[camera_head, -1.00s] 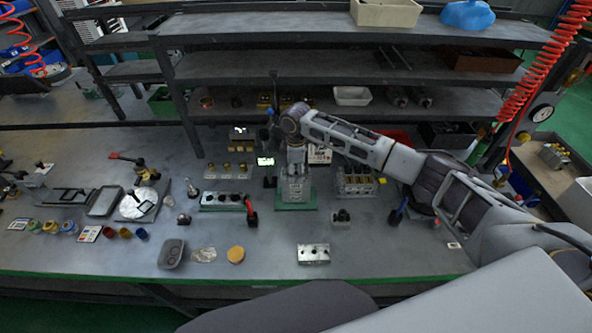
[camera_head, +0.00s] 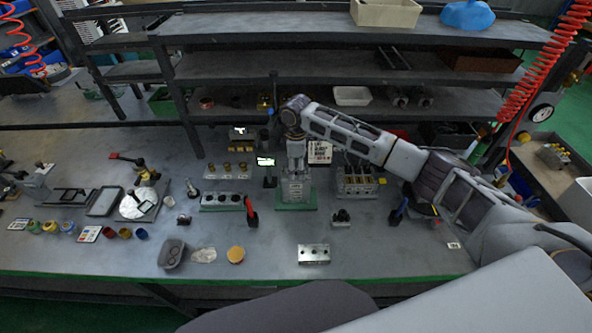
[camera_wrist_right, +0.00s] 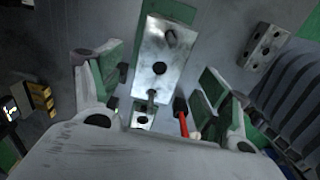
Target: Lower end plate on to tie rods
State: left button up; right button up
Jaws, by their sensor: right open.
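My right gripper (camera_head: 296,165) points straight down over the valve stack (camera_head: 295,190) on a green base (camera_head: 295,207) in the middle of the bench. In the right wrist view its two green-padded fingers (camera_wrist_right: 162,95) are open and spread apart. Between and beyond them is a bright metal end plate (camera_wrist_right: 158,65) with a dark central hole. What look like tie rod ends stand at its far and near sides, so it appears to lie on the stack. I cannot tell how far down it sits. My left gripper is out of view.
A drilled metal block (camera_head: 314,254) lies near the front edge. A red-handled tool (camera_head: 251,212) stands left of the stack, beside a valve block with holes (camera_head: 222,201). A rack of parts (camera_head: 356,182) is close on the right. Shelves rise behind; the front middle bench is mostly clear.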

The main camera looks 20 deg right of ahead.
aim_at(296, 174)
notch_tip(296, 174, up, 10)
jog(key=shift+f, duration=0.2)
jog(key=shift+s+f, duration=0.1)
jog(key=shift+s, duration=0.05)
dwell(1.1)
